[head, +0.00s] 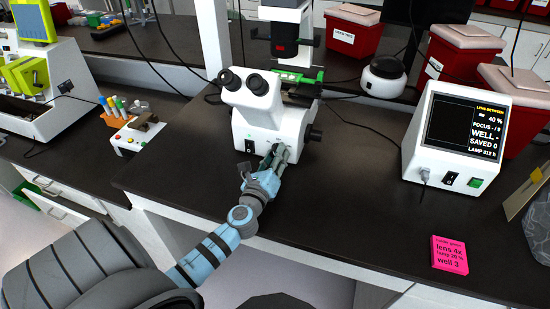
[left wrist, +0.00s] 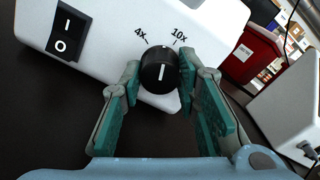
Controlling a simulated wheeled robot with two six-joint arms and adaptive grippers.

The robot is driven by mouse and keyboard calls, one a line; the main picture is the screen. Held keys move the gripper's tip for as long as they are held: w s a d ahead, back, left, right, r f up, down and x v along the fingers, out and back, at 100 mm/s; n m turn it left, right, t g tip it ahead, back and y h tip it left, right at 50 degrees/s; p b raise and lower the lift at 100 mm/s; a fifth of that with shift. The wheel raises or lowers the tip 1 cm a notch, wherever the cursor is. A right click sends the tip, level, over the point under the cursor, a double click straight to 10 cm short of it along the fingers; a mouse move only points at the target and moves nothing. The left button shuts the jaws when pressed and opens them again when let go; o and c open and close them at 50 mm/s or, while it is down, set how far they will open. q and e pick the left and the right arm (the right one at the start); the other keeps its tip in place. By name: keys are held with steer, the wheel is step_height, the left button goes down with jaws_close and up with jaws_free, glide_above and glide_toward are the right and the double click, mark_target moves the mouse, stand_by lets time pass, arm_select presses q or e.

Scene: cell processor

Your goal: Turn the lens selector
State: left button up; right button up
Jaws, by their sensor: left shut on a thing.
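The lens selector is a round black knob (left wrist: 160,72) with a white line, on the white front of the microscope (head: 262,118). The marks 4x and 10x are printed above it. The white line points between the two marks. My left gripper (head: 277,156) is shut on the knob, with one green finger on each side of it in the left wrist view (left wrist: 159,84). In the head view the gripper hides the knob. The display box (head: 457,133) reads "LENS BETWEEN". My right gripper is not in view.
A black and white I/O switch (left wrist: 68,33) sits left of the knob. A pink note (head: 449,254) reading "lens 4x" lies at the front right. Red bins (head: 455,55) stand behind. A rack of pens (head: 116,110) is at left. The dark bench (head: 350,190) is clear right of the microscope.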

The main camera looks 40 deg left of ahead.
arm_select(q)
steer(key=n+b, duration=0.1)
steer(key=n, duration=0.3)
steer(key=shift+n, duration=0.3)
steer(key=shift+n+b, duration=0.7)
steer(key=shift+n, duration=0.9)
steer(key=o, duration=1.2)
steer(key=shift+s, duration=0.1)
steer(key=v, duration=1.2)
steer(key=shift+d+r, duration=0.1)
